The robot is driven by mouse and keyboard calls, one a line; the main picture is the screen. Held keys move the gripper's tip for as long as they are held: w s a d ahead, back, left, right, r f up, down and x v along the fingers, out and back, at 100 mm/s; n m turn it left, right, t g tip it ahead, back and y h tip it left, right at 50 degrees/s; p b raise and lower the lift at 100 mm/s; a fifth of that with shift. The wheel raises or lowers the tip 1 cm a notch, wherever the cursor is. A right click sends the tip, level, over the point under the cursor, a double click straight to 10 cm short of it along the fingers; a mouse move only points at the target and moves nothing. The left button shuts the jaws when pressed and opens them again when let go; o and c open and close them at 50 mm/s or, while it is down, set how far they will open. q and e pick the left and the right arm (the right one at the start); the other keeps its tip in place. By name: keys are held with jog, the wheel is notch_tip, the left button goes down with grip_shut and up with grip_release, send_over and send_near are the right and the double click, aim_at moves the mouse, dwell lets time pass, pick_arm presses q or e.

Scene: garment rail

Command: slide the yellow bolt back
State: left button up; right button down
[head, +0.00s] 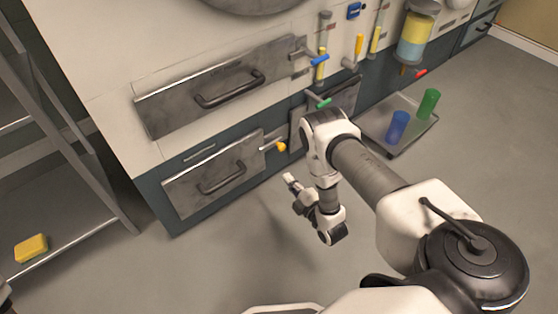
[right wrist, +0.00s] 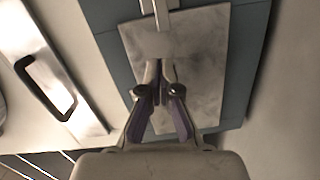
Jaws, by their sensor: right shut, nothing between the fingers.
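The yellow bolt (head: 281,146) shows in the head view as a yellow knob on a short pale bar, at the right end of the lower grey drawer (head: 215,175). My right gripper (head: 290,179) is below the knob in the picture and apart from it. In the right wrist view its two fingers (right wrist: 160,68) are closed together with nothing between them, in front of a grey panel (right wrist: 205,60). A pale metal bar (right wrist: 157,14) stands beyond the fingertips; no yellow knob shows there. My left gripper is not in view.
Above are a blue-knobbed bolt (head: 319,60) by the upper drawer (head: 225,85) and a green-knobbed bolt (head: 322,103). A tray (head: 398,150) with a blue and a green cup lies right of my arm. A rack with a yellow sponge (head: 31,248) stands left. The floor in front is clear.

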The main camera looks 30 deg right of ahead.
jog(key=shift+r, duration=0.2)
jog(key=b, duration=0.5)
send_near(272, 145)
jog(key=w+a, duration=0.3)
jog(key=a, duration=0.1)
jog(key=shift+w+d+b, duration=0.25)
jog(key=shift+w+b, duration=0.1)
jog(key=shift+w, duration=0.2)
jog(key=d, duration=0.1)
jog(key=d+b, duration=0.1)
jog(key=shift+w+d+f, duration=0.15)
jog(key=shift+w+d, duration=0.05)
jog(key=shift+d, duration=0.15)
jog(key=shift+w+d, duration=0.1)
jog(key=shift+d, duration=0.25)
